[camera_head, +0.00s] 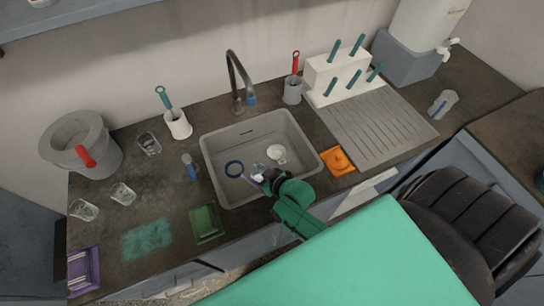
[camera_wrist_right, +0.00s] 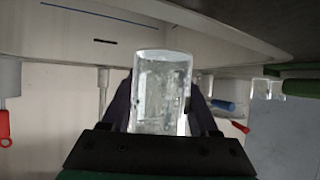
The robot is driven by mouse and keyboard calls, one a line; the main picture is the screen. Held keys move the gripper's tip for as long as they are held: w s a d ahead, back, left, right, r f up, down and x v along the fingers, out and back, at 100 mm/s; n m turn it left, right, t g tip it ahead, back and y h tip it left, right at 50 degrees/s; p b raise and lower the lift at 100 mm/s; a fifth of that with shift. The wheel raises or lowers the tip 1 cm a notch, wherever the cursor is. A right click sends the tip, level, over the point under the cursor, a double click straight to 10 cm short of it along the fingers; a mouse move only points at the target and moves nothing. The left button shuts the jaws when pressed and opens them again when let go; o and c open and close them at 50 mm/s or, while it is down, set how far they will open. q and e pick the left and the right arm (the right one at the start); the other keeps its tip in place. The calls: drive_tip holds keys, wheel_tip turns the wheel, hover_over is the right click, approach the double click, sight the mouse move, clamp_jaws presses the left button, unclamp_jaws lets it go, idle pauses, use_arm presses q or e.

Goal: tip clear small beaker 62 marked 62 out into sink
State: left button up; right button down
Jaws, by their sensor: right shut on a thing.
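The clear small beaker (camera_wrist_right: 162,95) fills the middle of the right wrist view, between the dark fingers of my right gripper (camera_wrist_right: 163,118). My right gripper is shut on it. Its number cannot be read. In the head view the right gripper (camera_head: 262,178) is over the front part of the grey sink (camera_head: 228,146), and the beaker (camera_head: 258,169) shows small at its tips. I cannot tell how far the beaker is tilted or whether it holds liquid. My left gripper is not in view.
A blue ring (camera_head: 234,169) and a small white round thing (camera_head: 277,153) are in the sink. The tap (camera_head: 237,85) stands behind it. An orange item (camera_head: 338,160) lies to the right, a green tray (camera_head: 206,222) front left. Clear glassware (camera_head: 123,194) stands further left.

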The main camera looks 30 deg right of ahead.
sight(258, 168)
drive_tip(key=shift+w+d+f+m, duration=0.1)
drive_tip(key=shift+d+f+m, duration=0.1)
drive_tip(key=shift+m, duration=0.1)
idle(0.4)
drive_tip(key=shift+w+d+f+m+g+y+b, duration=0.35)
drive_tip(key=shift+g+y+b, duration=0.3)
drive_tip(key=shift+b, duration=0.25)
idle(0.3)
drive_tip(key=shift+w+d+f+m+g+y+b, duration=0.3)
drive_tip(key=shift+d+f+m+g+y+b, duration=0.15)
drive_tip(key=shift+b, duration=0.6)
drive_tip(key=shift+w+d+f+m+g+y+b, duration=0.25)
drive_tip(key=shift+f+m+b, duration=0.2)
drive_tip(key=shift+b, duration=0.6)
idle(0.3)
drive_tip(key=shift+w+d+r+m+g+y+b, duration=0.35)
drive_tip(key=shift+g+b, duration=0.2)
drive_tip(key=shift+b, duration=0.25)
idle(0.7)
drive_tip(key=shift+f+m+g+y+b, duration=0.5)
drive_tip(key=shift+f+m+y+b, duration=0.3)
drive_tip(key=shift+b, duration=1.05)
idle(0.4)
